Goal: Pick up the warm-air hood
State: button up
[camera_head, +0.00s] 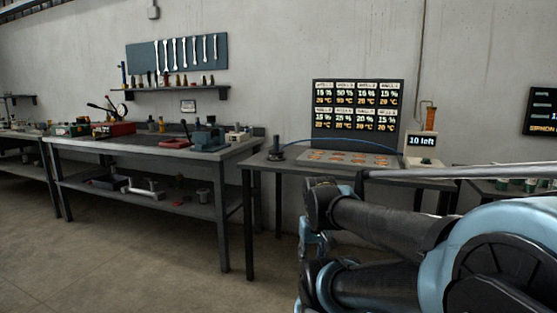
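A small black piece with a wide round base and a short upright knob (277,150) stands on the left end of the dark table in the middle. A thin blue hose or cable runs from near it to the right. It may be the warm-air hood, but it is too small to be sure. My arm, in dark and light blue links, fills the lower right, well in front of and below that table top. I cannot make out my gripper's fingers among the links.
The dark table (257,162) also bears a display panel (357,114) over a flat plate with copper-coloured discs (352,158) and a "10 left" counter box (422,142). A cluttered workbench (150,149) stands left. Floor (130,255) at lower left is clear.

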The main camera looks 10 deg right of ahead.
aim_at(277, 154)
jog(key=k, duration=0.6)
jog(key=z, duration=0.4)
jog(key=i, duration=1.7)
jog(key=u, duration=0.15)
